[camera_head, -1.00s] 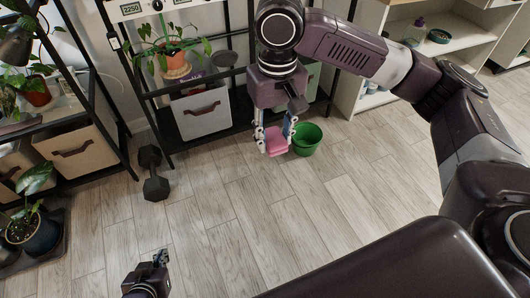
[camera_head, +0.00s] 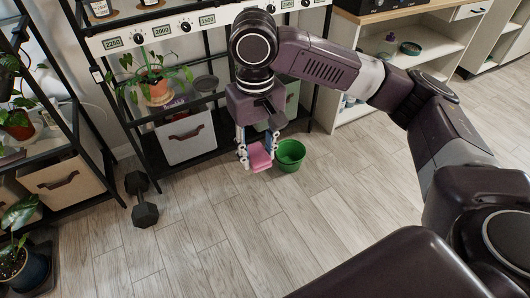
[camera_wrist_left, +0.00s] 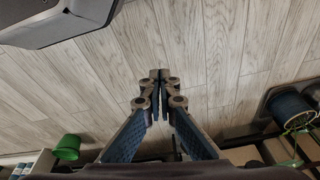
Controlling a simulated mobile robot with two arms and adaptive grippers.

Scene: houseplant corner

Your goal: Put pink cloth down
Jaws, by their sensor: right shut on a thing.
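The pink cloth (camera_head: 259,157) is small and folded. In the head view it sits between the fingers of my right gripper (camera_head: 257,148), which is shut on it. The gripper points down and holds the cloth in front of the black shelf rack, just left of a green bucket. How far the cloth is above the floor is hard to tell. My left gripper (camera_wrist_left: 158,78) shows only in the left wrist view, with its fingertips together and nothing between them.
The green bucket (camera_head: 290,155) stands on the floor and also shows in the left wrist view (camera_wrist_left: 67,147). A dark dumbbell (camera_head: 141,199) lies left of centre. A fabric bin (camera_head: 187,138) and a potted plant (camera_head: 158,92) are on the rack. The wooden floor in front is clear.

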